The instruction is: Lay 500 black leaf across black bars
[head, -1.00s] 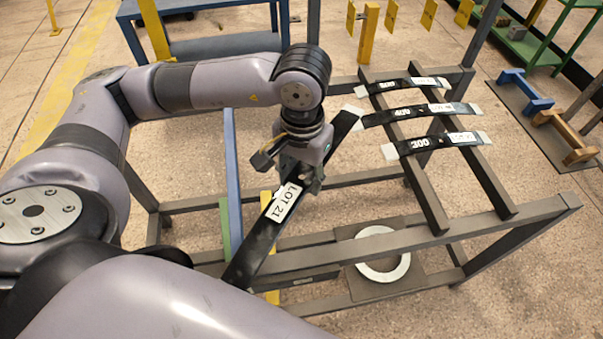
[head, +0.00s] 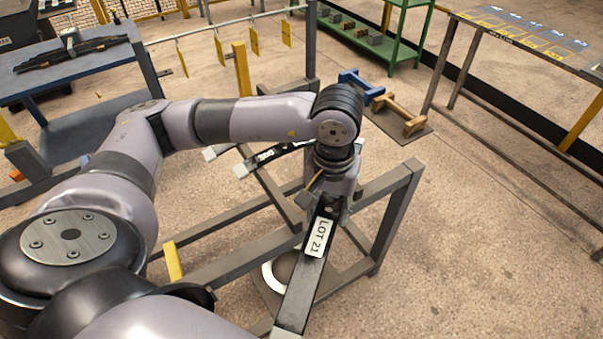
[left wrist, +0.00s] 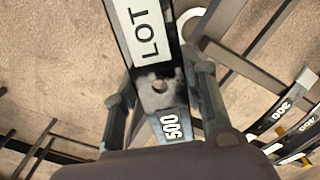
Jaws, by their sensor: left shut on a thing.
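My left gripper (head: 332,196) is shut on a long black leaf (head: 300,290) with a white "LOT 21" label. In the left wrist view the gripper's fingers (left wrist: 163,95) hold this leaf (left wrist: 158,88) on both sides, and "500" shows near its end. The leaf hangs above the near part of the rack with dark bars (head: 270,190), apart from the leaves lying there. The black leaf marked 300 (head: 265,156) lies across the bars, partly behind my arm. In the left wrist view the 300 leaf (left wrist: 285,108) and another leaf (left wrist: 298,138) show at right. My right gripper is not in view.
A white ring (head: 268,274) lies on a plate under the rack. Blue and brown stands (head: 398,112) are on the floor beyond it. A blue table (head: 75,62) with a dark leaf stack is back left. A green shelf (head: 385,45) is behind. Open floor lies right.

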